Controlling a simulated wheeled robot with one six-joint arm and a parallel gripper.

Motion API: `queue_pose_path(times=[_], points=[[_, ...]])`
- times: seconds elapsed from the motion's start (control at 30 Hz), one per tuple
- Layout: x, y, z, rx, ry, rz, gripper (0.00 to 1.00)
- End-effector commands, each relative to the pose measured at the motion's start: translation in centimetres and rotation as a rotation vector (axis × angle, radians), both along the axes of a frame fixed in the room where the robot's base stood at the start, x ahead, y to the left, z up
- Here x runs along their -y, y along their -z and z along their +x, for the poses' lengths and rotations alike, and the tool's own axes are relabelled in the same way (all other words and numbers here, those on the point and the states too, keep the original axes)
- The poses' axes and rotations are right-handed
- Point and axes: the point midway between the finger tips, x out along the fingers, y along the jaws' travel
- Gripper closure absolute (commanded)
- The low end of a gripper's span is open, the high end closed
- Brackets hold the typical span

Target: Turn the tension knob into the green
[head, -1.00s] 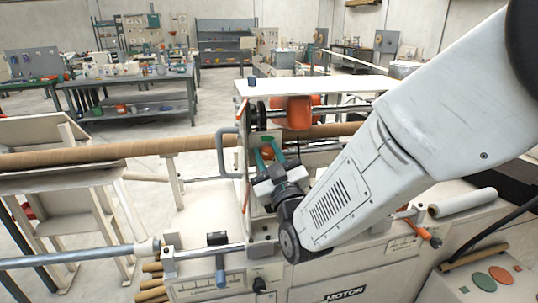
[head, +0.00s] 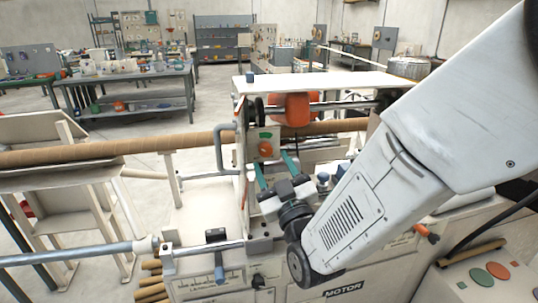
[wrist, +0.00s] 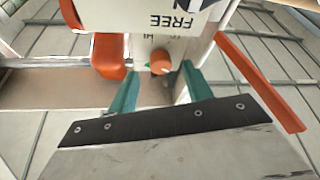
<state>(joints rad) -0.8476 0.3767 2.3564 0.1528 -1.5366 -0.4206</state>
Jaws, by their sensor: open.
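The tension knob is a small orange-red round knob (head: 265,150) on a pale upright plate (head: 276,139) of the winder in the head view. A green patch with an orange-red area shows on the plate above it. My gripper (head: 272,161) is open, its two teal fingers pointing at the plate just below the knob. In the wrist view the knob (wrist: 160,62) shows beyond and between the open fingertips (wrist: 160,72), with no visible contact. A sliver of green shows beside the knob there; any pointer is too small to read.
A large orange part (head: 292,108) sits under a white shelf (head: 330,84) above the plate. A grey handle (head: 221,147) stands to the left. A long cardboard tube (head: 110,149) runs across behind. In the wrist view an orange-edged panel (wrist: 258,80) stands close to the right finger.

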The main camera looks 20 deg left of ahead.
Motion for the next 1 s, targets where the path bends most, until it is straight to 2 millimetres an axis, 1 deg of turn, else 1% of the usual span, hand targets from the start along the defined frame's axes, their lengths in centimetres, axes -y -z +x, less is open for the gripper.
queue_pose_path(times=[0.1,0.27,0.57,0.67,0.77,0.87,0.9,0.97,1.0], points=[[1.0,0.6,-1.3,-0.001,-0.001,0.000,0.50],[1.7,1.0,-2.1,0.000,0.000,0.002,0.50],[1.8,1.0,-2.1,-0.001,0.001,0.001,0.50],[2.2,0.8,-1.5,-0.021,0.009,-0.007,0.50],[3.6,0.4,0.1,-0.092,0.029,-0.038,0.50],[6.2,0.0,2.2,-0.219,0.065,-0.088,0.50],[7.6,-0.1,3.1,-0.280,0.083,-0.110,0.50],[10.0,-0.2,4.0,-0.381,0.113,-0.144,0.50],[11.7,-0.2,4.4,-0.451,0.133,-0.167,0.50]])
